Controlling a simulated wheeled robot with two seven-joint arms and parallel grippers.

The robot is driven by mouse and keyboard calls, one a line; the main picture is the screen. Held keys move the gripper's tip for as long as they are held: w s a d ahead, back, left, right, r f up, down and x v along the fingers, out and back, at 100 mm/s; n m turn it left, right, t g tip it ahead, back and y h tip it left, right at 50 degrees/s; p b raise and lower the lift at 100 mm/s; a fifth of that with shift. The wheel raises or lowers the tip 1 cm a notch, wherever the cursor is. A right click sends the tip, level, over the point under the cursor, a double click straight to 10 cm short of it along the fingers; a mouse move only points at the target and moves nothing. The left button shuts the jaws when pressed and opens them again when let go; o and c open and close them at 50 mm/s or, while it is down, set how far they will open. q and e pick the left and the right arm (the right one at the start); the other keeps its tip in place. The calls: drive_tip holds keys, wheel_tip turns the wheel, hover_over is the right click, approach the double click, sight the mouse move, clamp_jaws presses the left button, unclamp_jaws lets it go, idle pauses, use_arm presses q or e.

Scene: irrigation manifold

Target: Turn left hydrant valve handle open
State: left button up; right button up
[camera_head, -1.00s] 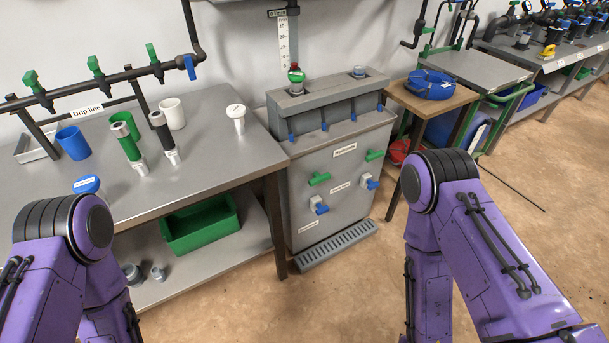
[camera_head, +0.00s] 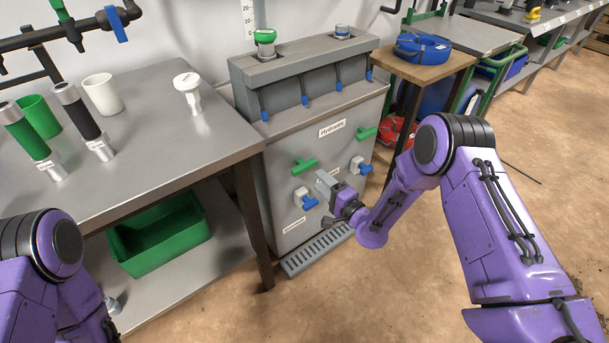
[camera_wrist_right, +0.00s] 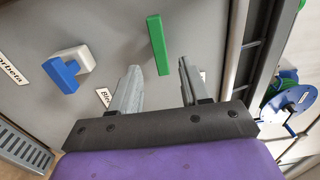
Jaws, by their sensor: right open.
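The left hydrant's green valve handle (camera_head: 304,166) is a bar lying roughly horizontal on the grey cabinet front (camera_head: 290,145), above a blue-handled tap (camera_head: 306,200). My right gripper (camera_head: 326,183) is just right of and below this handle in the head view, apart from it. In the right wrist view the green handle (camera_wrist_right: 157,45) lies ahead of the open, empty fingers (camera_wrist_right: 158,78), and the blue tap (camera_wrist_right: 62,72) is to the left. A second green handle (camera_head: 365,133) sits further right on the cabinet. My left gripper is out of view.
A second blue tap (camera_head: 361,166) is right of my right gripper. A floor grate (camera_head: 318,250) lies in front of the cabinet. A metal bench (camera_head: 160,155) stands left, with a green bin (camera_head: 160,235) below. A wooden table (camera_head: 435,68) stands right.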

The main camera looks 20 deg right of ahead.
sight(305, 165)
drive_tip(key=b+x, duration=0.1)
drive_tip(key=x, duration=0.7)
drive_tip(key=shift+w+a, duration=0.2)
drive_tip(key=shift+w, duration=0.15)
drive_tip(key=shift+c, duration=0.3)
clamp_jaws()
